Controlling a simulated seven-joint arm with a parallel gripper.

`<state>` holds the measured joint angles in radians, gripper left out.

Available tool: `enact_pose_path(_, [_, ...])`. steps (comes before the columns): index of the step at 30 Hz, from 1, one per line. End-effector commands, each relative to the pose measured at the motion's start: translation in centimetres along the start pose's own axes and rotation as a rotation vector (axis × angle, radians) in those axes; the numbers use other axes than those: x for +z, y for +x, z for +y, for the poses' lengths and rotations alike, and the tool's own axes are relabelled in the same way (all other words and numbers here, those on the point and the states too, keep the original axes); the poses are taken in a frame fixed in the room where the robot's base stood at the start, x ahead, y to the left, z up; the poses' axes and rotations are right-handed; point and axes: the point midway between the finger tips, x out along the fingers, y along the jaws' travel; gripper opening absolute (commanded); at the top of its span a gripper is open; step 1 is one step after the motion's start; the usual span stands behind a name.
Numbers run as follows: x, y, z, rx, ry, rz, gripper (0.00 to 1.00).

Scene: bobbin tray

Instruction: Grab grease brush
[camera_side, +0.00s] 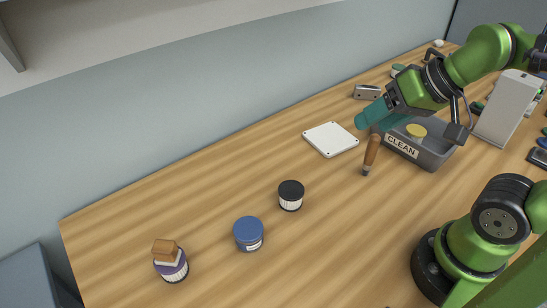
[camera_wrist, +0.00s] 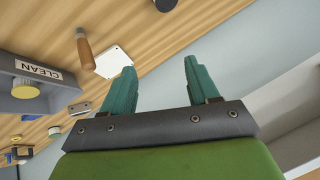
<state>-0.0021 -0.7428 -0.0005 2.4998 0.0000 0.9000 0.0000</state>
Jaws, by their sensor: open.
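My gripper (camera_side: 366,116) has teal fingers and is above and behind the tool, near the tray's left end. In the wrist view my gripper (camera_wrist: 160,82) is open, with nothing between its fingers. The tool lies outside the fingers, to their left in that view.
The grey CLEAN tray (camera_side: 424,157) holds a yellow round item (camera_side: 416,131). A white plate (camera_side: 331,139) lies left of the tool. A black-lidded jar (camera_side: 291,194), a blue jar (camera_side: 248,233) and a purple-labelled bottle (camera_side: 172,266) stand nearer left. A pale box (camera_side: 508,107) is at right.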

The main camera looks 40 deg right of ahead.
Motion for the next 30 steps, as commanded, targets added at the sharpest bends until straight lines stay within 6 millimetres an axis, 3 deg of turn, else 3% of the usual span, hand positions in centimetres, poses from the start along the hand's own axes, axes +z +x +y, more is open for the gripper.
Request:
enact_pose_path(5, [-1.2,1.6,0.9,0.034,0.061,-0.077,0.6])
enact_pose_path(7, [-2.4,2.4,1.9,0.078,0.214,-0.125,0.6])
enact_pose_path(17, [-6.6,4.6,7.0,0.417,1.224,-0.158,0.6])
enact_pose_path(24, [-8.7,4.8,10.4,0.678,1.949,0.049,0.6])
enact_pose_path(30, [-9.6,3.8,11.5,0.781,2.411,0.273,0.6])
